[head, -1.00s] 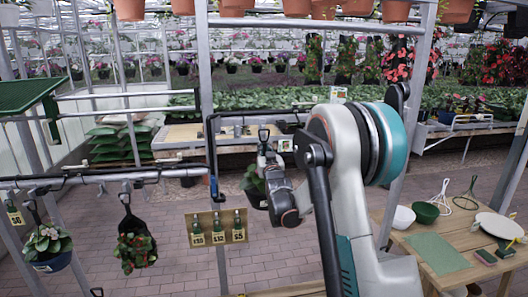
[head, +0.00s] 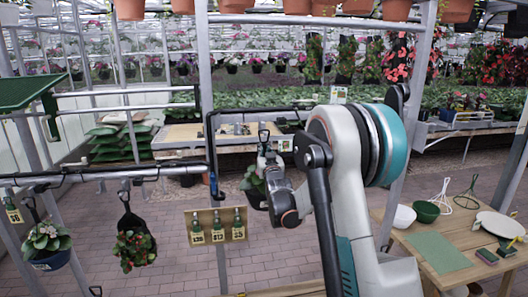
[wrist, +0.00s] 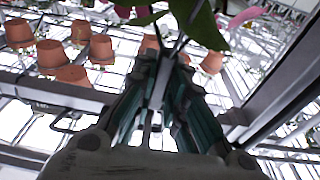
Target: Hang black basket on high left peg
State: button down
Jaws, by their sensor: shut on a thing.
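A black basket (head: 256,199) with a green leafy plant hangs upright just left of my wrist in the head view. Its dark handle rises to a hook near the end of a black bar (head: 237,110); I cannot tell whether they touch. My gripper (head: 269,163) is shut on the basket's handle, partly hidden by my arm. In the wrist view my gripper's fingers (wrist: 158,88) are close together around a thin dark piece, with green leaves above. Which peg is the high left one is not clear.
Another dark basket with red flowers (head: 133,246) and a navy pot (head: 50,258) hang from the lower rail at left. A price board (head: 216,228) hangs beside the post. A wooden table (head: 402,245) with bowls stands at right. Terracotta pots line the top.

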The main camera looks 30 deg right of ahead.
jog(key=shift+r, duration=0.1)
jog(key=c, duration=1.5)
grip_release()
jog(key=shift+c, duration=0.2)
jog(key=v, duration=1.2)
jog(key=s+a+f+n+g+y+b, duration=0.1)
jog(key=s+a+f+g+y+b, duration=0.15)
jog(key=s+a+f+b, duration=0.35)
jog(key=s+a+f+n+g+y+b, duration=0.1)
jog(key=s+a+f+g+b, duration=0.3)
jog(key=a, duration=0.3)
jog(key=s+a+f+g+b, duration=0.1)
jog(key=s+f+b, duration=0.3)
jog(key=s, duration=0.5)
jog(key=s+a+f+n+g+y+b, duration=0.1)
jog(key=s+a+f+b, duration=0.3)
jog(key=s+f, duration=0.4)
jog(key=s+a+f+g+y+b, duration=0.1)
jog(key=s+a+f+g+b, duration=0.2)
jog(key=s+f, duration=0.3)
jog(key=s+b, duration=0.1)
jog(key=s, duration=0.3)
jog(key=shift+s+a+f, duration=0.15)
jog(key=shift+s+f, duration=0.2)
jog(key=shift+s, duration=0.05)
